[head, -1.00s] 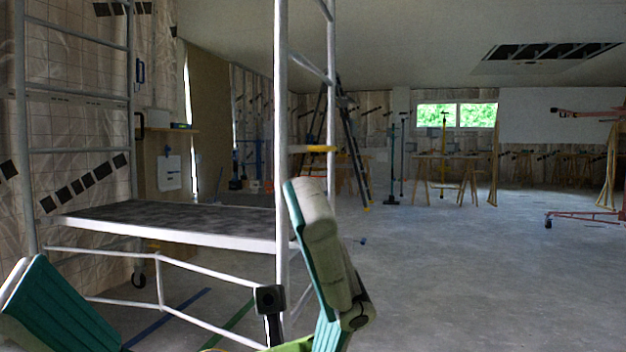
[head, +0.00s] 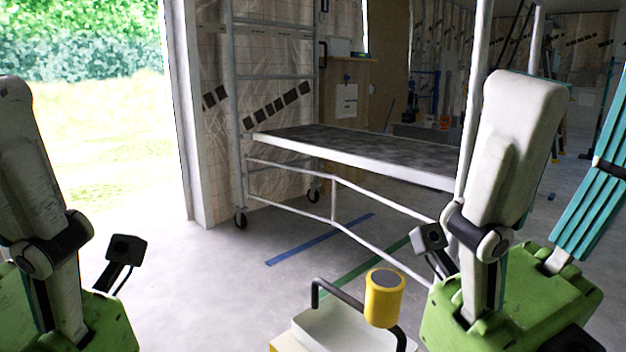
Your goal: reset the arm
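My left arm shows at the left edge and my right arm at the right, both as pale upright links on green mounts. Neither gripper shows in the head view, so I cannot see their fingers or whether they hold anything. A teal link is cut by the right edge.
A scaffold platform (head: 350,150) on castors stands ahead, its near posts behind my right arm. A blue strip (head: 320,240) and a green strip (head: 366,273) lie on the concrete floor (head: 215,285). A wide opening to grass (head: 110,130) is at left.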

